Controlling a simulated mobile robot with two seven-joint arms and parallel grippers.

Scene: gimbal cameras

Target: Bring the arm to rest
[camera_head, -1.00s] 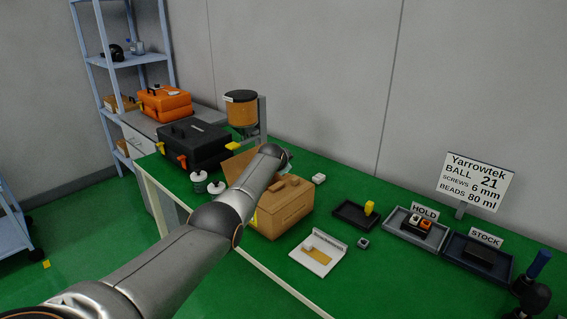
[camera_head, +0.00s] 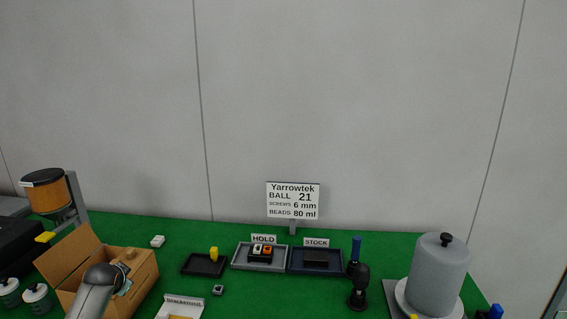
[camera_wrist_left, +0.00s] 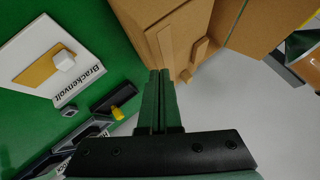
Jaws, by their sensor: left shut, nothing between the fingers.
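My left gripper (camera_wrist_left: 159,75) is shut and empty in the left wrist view, its two dark green fingers together. It is in front of an open cardboard box (camera_wrist_left: 167,20), apart or touching I cannot tell. In the head view my left arm (camera_head: 93,292) comes up from the bottom edge at the left, in front of the same cardboard box (camera_head: 140,282). The gripper itself is hidden there. My right arm is not in view.
On the green table stand a black tray (camera_head: 187,268) with a yellow piece, a HOLD tray (camera_head: 238,264), a STOCK tray (camera_head: 296,268), a dark stand with a blue handle (camera_head: 357,290) and a grey canister (camera_head: 438,270). A white Brackenvolt plate (camera_wrist_left: 30,45) lies beside the box.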

